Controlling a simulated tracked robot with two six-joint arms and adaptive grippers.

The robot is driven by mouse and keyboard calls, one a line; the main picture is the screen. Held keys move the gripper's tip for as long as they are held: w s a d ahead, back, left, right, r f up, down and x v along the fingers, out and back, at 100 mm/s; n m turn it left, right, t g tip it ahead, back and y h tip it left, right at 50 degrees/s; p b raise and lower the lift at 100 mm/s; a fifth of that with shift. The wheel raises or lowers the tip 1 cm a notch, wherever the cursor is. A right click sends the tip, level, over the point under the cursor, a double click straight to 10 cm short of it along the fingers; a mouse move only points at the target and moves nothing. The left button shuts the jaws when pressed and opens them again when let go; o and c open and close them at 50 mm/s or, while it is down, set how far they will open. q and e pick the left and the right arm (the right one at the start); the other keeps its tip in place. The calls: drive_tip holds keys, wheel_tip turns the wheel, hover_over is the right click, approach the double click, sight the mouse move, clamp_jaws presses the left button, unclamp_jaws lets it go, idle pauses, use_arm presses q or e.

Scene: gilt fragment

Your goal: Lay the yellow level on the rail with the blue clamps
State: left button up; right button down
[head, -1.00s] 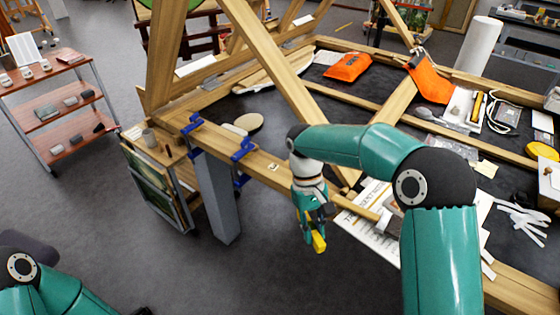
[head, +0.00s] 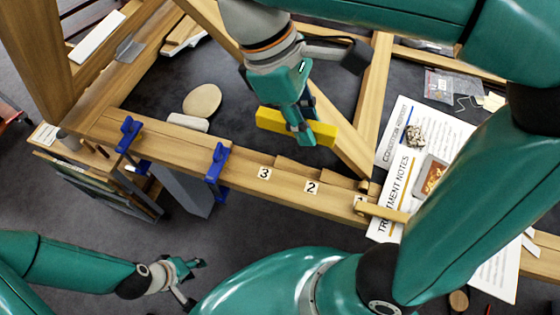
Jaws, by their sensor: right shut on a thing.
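The yellow level (head: 270,120) is a short bar in the upper middle of the head view. My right gripper (head: 299,122) is shut on it and hides part of its middle. The level appears on the far side of the wooden rail (head: 236,172), slanting down to the right; its height above the rail is hard to tell. Two blue clamps grip the rail: a left clamp (head: 129,134) and a right clamp (head: 217,160). The level is to the right of both. My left gripper (head: 192,280) is open and empty, low on the near side of the rail.
Number tags "3" (head: 264,173) and "2" (head: 311,187) lie on the rail, right of the clamps. A wooden mallet-like piece (head: 383,212) and papers (head: 424,135) lie farther right. A round tan disc (head: 202,100) lies beyond the rail. A diagonal beam (head: 340,132) stands close to the level.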

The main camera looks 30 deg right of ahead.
sight(301, 189)
wheel_tip(301, 189, down, 20)
drive_tip(key=shift+r+b, duration=0.2)
drive_tip(key=shift+b, duration=0.7)
drive_tip(key=shift+s, duration=0.1)
drive_tip(key=shift+a+f+b, duration=0.1)
drive_tip(key=shift+f+b, duration=0.2)
drive_tip(key=shift+f, duration=0.05)
drive_tip(key=c, duration=1.1)
unclamp_jaws()
drive_tip(key=shift+s, duration=0.1)
drive_tip(key=shift+c, duration=0.2)
drive_tip(key=shift+o, duration=0.4)
drive_tip(key=shift+f, duration=0.1)
